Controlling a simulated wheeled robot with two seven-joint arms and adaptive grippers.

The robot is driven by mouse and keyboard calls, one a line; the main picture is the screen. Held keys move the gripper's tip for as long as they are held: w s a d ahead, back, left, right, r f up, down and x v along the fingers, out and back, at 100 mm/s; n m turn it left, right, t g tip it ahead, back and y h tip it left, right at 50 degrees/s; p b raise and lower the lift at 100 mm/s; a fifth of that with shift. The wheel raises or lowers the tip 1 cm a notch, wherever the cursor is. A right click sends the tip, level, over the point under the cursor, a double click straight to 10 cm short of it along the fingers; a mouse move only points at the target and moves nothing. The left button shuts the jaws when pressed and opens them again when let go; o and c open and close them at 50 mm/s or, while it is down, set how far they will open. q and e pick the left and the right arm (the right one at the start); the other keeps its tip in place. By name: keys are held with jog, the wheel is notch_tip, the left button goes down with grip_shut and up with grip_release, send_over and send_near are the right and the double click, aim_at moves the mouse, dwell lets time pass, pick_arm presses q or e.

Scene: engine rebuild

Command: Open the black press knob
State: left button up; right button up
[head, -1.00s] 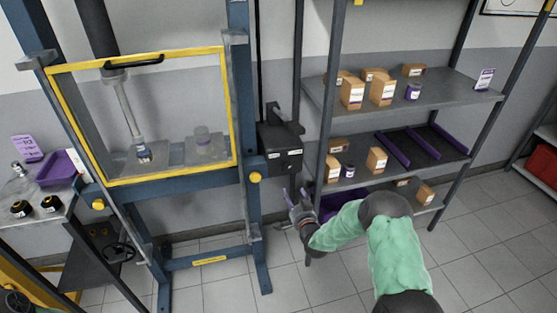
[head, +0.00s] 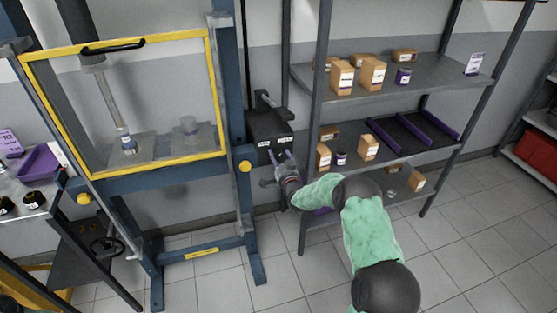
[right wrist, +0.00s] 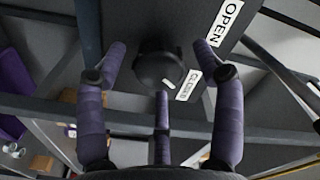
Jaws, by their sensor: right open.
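The black press knob (right wrist: 158,70) is round and sits on the face of a dark control box, between the spread purple fingers of my right gripper (right wrist: 161,62) in the right wrist view. A white mark on its rim faces the CLOSED label (right wrist: 188,84). The OPEN label (right wrist: 225,22) is farther up and right. In the head view my right gripper (head: 284,157) is open just below the front of the control box (head: 268,127), and the knob cannot be made out there. Whether a finger touches the knob is unclear. My left gripper is not in view.
The blue press frame (head: 231,110) with its yellow-edged guard (head: 124,174) stands left of the box. A shelf rack (head: 312,120) with small boxes stands close on the right. A side table with a purple tray (head: 38,162) is at far left.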

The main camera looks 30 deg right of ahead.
jog(key=shift+w, duration=0.2)
jog(key=shift+c, duration=0.3)
jog(key=c, duration=1.1)
